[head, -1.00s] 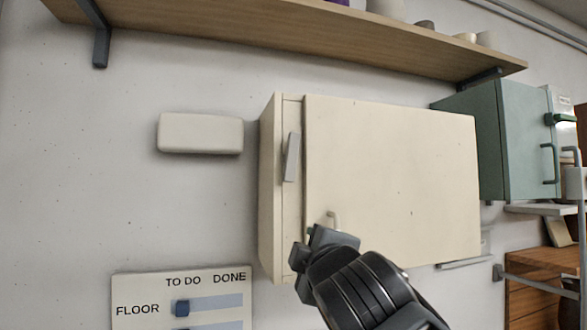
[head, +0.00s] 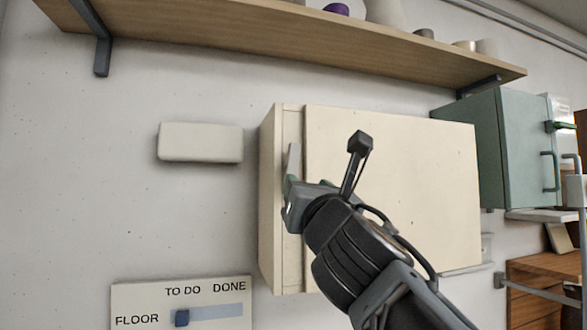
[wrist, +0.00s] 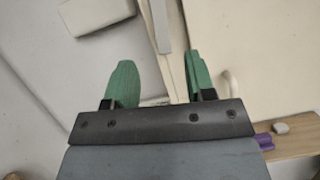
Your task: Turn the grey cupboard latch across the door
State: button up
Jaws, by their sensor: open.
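The grey latch (head: 293,160) stands nearly upright on the left frame strip of the cream cupboard (head: 268,220), beside the door (head: 420,190). My gripper (head: 288,184) is at the latch's lower end in the head view and hides that end. In the wrist view, the open green fingers of my gripper (wrist: 158,76) are spread apart, with the latch (wrist: 160,25) ahead of the gap between them. I cannot tell whether either finger touches it. The door looks shut. Its small handle (wrist: 228,84) shows in the wrist view and is hidden behind my arm in the head view.
A wooden shelf (head: 270,40) with pots runs above the cupboard. A cream box (head: 200,142) is on the wall to the left. A to-do board (head: 140,298) hangs below left. A green cabinet (head: 510,140) stands to the right. The wall left of the cupboard is mostly free.

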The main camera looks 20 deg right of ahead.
aim_at(292, 170)
jog(key=p+x, duration=0.2)
jog(key=x, duration=0.8)
jog(key=shift+w, duration=0.1)
jog(key=shift+c, duration=0.3)
jog(key=c, duration=0.9)
jog(key=shift+o, duration=0.2)
